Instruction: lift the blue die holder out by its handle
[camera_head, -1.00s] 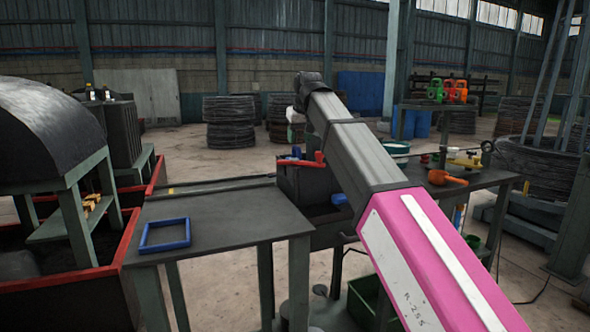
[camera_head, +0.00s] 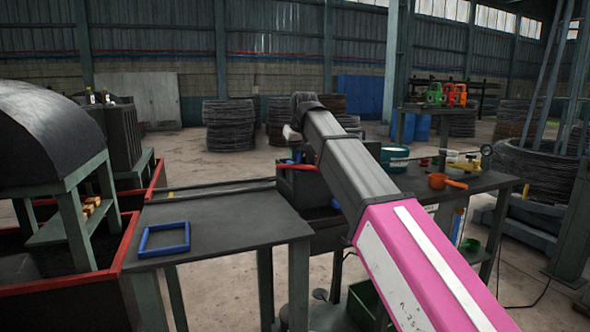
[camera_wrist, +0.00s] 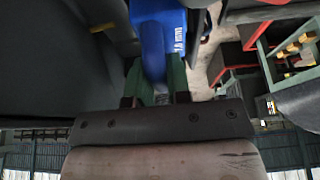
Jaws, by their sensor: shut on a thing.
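In the wrist view, the blue die holder (camera_wrist: 158,30) with pale lettering shows at the top centre. Its rounded lower part lies between the two green fingers of my gripper (camera_wrist: 156,78), which are shut on it. The top of the holder is cut off by the picture edge, so I cannot tell whether it is clear of its seat. In the head view, my gripper is hidden behind my grey and pink arm. A black box with red parts (camera_head: 296,180) stands partly behind the arm.
A dark table (camera_head: 215,225) at left carries an empty blue square frame (camera_head: 164,238). A side bench at right holds an orange ladle (camera_head: 440,181) and a teal-and-white bucket (camera_head: 394,160). A red-edged trough with a domed hood (camera_head: 45,125) stands at far left.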

